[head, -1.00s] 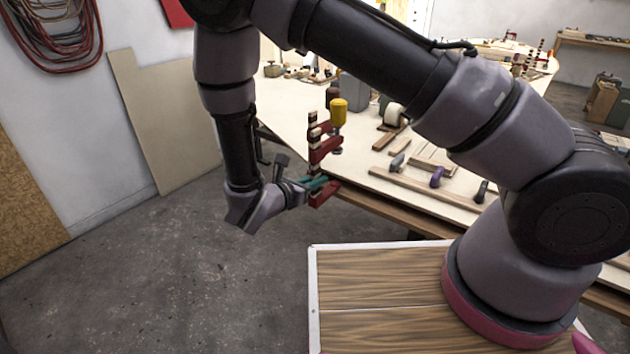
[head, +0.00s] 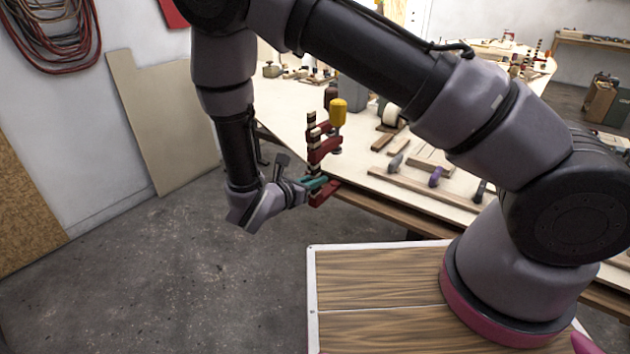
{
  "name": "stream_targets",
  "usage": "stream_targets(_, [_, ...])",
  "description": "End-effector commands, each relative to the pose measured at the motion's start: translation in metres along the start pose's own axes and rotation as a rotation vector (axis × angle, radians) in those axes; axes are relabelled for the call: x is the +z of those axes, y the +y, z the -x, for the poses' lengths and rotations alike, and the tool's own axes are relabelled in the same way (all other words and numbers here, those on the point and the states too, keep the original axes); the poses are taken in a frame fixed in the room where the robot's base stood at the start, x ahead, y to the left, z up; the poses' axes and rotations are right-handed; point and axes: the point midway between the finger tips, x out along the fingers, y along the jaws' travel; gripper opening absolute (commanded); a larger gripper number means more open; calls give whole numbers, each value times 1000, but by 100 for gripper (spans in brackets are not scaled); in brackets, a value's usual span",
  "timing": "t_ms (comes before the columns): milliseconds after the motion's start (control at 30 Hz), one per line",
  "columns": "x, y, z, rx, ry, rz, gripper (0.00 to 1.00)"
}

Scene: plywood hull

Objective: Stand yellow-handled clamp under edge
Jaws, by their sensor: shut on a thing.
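The yellow-handled clamp (head: 322,150) is upright, with red jaws, a dark-and-light banded bar and its yellow handle (head: 338,112) at the top right. My gripper (head: 313,184) is shut on the clamp near its lower end, with teal fingertips against it. The clamp is at the near left edge of the pale plywood table (head: 290,112). Its upper red arm shows over the tabletop and its lowest red arm shows at or below the edge. I cannot tell whether it touches the table.
Several wood strips (head: 420,186) and small tools, one with a purple handle (head: 436,176), lie on the table to the right of the clamp. A roll (head: 391,114) and a grey bin stand behind. Open concrete floor (head: 180,270) lies to the left.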

Motion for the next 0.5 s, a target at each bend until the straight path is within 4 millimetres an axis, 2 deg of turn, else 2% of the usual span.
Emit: stream_targets(500, [5, 0, -20, -1, -2, -1, 0])
